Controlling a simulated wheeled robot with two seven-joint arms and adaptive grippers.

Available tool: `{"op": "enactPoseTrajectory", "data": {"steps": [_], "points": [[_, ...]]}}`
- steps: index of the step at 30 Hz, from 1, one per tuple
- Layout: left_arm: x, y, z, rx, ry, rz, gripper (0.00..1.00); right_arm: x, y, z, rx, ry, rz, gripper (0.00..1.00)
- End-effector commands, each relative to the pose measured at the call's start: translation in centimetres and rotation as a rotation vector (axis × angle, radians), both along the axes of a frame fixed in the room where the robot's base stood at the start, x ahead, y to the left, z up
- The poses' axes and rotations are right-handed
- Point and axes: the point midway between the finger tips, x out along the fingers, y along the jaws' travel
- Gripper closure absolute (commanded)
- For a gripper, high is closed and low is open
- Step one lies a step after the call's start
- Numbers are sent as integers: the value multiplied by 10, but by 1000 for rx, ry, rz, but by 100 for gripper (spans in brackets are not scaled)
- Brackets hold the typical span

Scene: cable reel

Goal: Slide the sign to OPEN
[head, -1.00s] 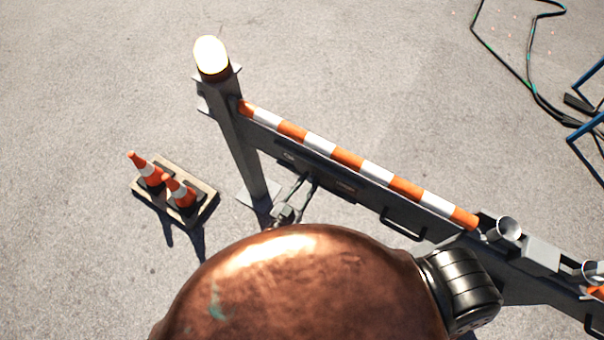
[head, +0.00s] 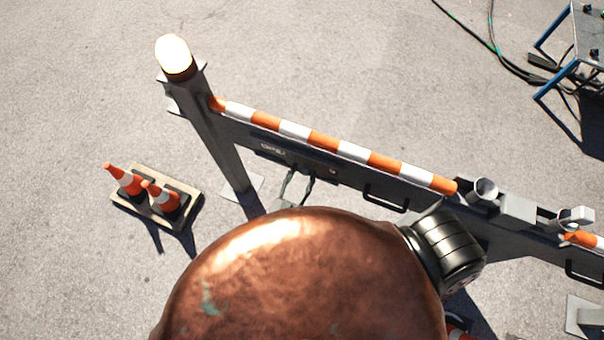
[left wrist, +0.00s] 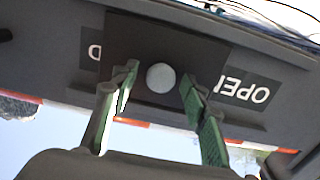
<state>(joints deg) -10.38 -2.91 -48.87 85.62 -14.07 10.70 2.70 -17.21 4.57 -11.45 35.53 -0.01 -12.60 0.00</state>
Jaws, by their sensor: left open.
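The sign is set in the dark side of the barrier beam. In the left wrist view it appears upside down, with most of the OPEN label (left wrist: 246,90) bare on the right and only a last letter, D (left wrist: 95,52), showing on the left. A black sliding cover (left wrist: 150,40) with a round pale knob (left wrist: 161,77) lies between them. My left gripper (left wrist: 158,78) is open, its green-padded fingers on either side of the knob. Small gaps show beside the knob. In the head view my left gripper (head: 298,180) is partly hidden by my copper-coloured body. My right gripper is not in view.
The beam carries an orange-and-white striped bar (head: 325,143) and a handle (head: 385,198). A post with a lit lamp (head: 175,58) stands at its left end. Traffic cones (head: 162,197) stand on a pallet left of it. Cables (head: 497,50) lie at the upper right.

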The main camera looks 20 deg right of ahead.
Motion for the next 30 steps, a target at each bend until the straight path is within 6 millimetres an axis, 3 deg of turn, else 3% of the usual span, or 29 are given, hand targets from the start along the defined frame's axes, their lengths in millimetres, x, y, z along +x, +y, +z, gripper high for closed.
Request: {"op": "enactPoseTrajectory", "data": {"steps": [8,21,30], "points": [[-5,6,-1,1,1,1,59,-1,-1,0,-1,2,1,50],[-62,68,-1,2,3,0,59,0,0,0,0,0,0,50],[-81,88,0,0,0,0,59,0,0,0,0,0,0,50]]}}
